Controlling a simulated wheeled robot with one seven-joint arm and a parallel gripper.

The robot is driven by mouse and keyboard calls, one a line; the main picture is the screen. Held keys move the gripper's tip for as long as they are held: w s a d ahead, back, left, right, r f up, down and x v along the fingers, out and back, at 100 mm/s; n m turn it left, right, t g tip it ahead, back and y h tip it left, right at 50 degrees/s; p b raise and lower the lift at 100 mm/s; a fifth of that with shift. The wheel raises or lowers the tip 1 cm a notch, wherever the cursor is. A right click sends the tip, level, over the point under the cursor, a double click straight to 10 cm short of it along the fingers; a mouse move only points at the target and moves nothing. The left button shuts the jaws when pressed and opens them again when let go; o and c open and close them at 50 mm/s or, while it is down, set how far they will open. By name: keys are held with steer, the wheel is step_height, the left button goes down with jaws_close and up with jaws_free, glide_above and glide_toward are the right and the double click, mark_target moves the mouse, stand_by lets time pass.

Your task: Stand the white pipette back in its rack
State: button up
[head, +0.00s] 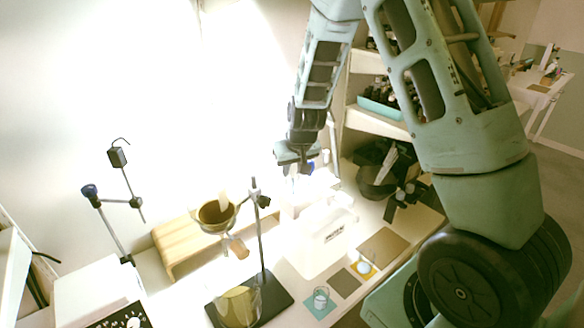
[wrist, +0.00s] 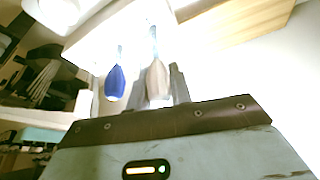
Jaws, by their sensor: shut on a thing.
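The white pipette (wrist: 157,80) shows in the wrist view as a pale, whitish-grey bulb with a thin stem, between the two dark fingers of my gripper (wrist: 160,88). My gripper is shut on it. A blue pipette (wrist: 115,83) hangs just to its left, apart from the fingers. In the head view my gripper (head: 298,160) is over the back part of the bench, with a small patch of blue (head: 311,167) close beside it. The rack is washed out by glare; I cannot make out its slots or the pipette's lower tip.
A white box (head: 325,240) with dark lettering stands below my gripper. A ring stand (head: 262,240) with a brown funnel (head: 216,214) is to the left, above a beaker (head: 240,305). Dark equipment (head: 380,170) and a shelf (head: 378,122) are to the right.

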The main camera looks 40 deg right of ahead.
steer(key=shift+f+b, duration=0.5)
steer(key=shift+f, duration=0.2)
steer(key=shift+f, duration=0.1)
steer(key=o, duration=0.7)
steer(key=shift+p+v, duration=1.6)
steer(key=shift+v, duration=0.95)
steer(key=shift+r+p, duration=2.05)
steer(key=shift+r, duration=0.45)
